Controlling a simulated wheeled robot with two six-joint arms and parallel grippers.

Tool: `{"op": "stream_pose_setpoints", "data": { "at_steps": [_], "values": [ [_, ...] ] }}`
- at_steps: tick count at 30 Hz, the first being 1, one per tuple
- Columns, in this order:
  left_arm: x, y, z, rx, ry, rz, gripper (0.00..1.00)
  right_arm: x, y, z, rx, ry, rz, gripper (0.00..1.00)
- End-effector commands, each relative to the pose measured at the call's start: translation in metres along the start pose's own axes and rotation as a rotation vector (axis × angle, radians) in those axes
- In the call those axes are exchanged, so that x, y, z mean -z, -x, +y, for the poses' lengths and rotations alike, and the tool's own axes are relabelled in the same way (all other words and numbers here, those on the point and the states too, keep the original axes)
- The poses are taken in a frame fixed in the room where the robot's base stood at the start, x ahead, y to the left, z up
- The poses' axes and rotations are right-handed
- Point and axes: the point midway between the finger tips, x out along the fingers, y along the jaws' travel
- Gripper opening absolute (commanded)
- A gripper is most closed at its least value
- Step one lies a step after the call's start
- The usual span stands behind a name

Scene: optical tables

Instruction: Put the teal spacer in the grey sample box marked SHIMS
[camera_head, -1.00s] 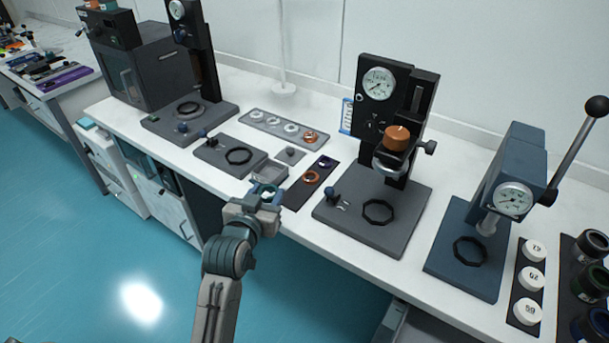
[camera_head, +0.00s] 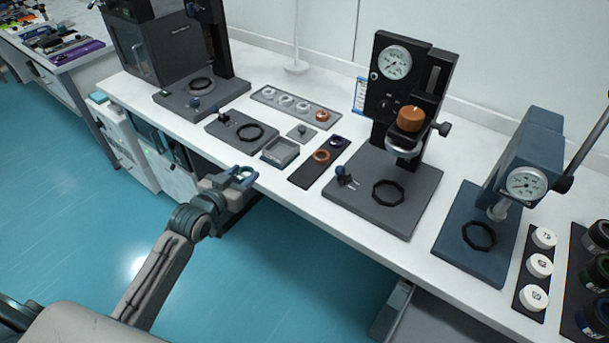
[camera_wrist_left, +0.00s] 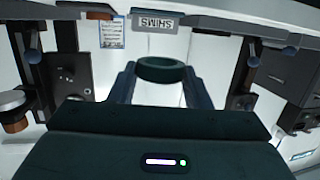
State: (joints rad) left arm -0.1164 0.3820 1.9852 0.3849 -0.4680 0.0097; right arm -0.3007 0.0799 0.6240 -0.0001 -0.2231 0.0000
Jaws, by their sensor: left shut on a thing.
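My left gripper (camera_head: 243,176) is in front of the bench's front edge, to the lower left of the box. It is shut on the teal spacer, a dark teal ring (camera_wrist_left: 162,70) held between the two fingertips in the left wrist view. The open grey sample box (camera_head: 281,152) sits near the bench's front edge and looks empty. Its SHIMS label (camera_wrist_left: 155,22) shows upside down in the left wrist view, beyond the spacer. The spacer and box are apart. My right gripper is out of view.
A grey square lid with a knob (camera_head: 301,132) lies behind the box. A dark mat (camera_head: 312,172) with an orange ring and a purple ring is to its right. A grey tray (camera_head: 268,95) of rings lies behind. Gauge stands (camera_head: 400,205) and a dark plate (camera_head: 228,138) flank the area.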

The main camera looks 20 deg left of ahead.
Motion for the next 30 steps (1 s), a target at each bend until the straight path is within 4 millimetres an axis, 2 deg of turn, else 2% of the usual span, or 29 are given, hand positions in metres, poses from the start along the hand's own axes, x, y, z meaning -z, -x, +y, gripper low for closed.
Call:
{"op": "stream_pose_setpoints", "data": {
  "at_steps": [7, 21, 30],
  "values": [
    [0.003, -0.011, 0.013, 0.001, 0.006, 0.003, 0.22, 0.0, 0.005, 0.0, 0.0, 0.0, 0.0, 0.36],
    [0.009, -0.082, 0.088, -0.001, 0.005, 0.0, 0.22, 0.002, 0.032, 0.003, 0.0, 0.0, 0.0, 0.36],
    [0.009, -0.104, 0.111, 0.0, 0.003, 0.001, 0.22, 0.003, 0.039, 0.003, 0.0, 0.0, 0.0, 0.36]
  ]
}}
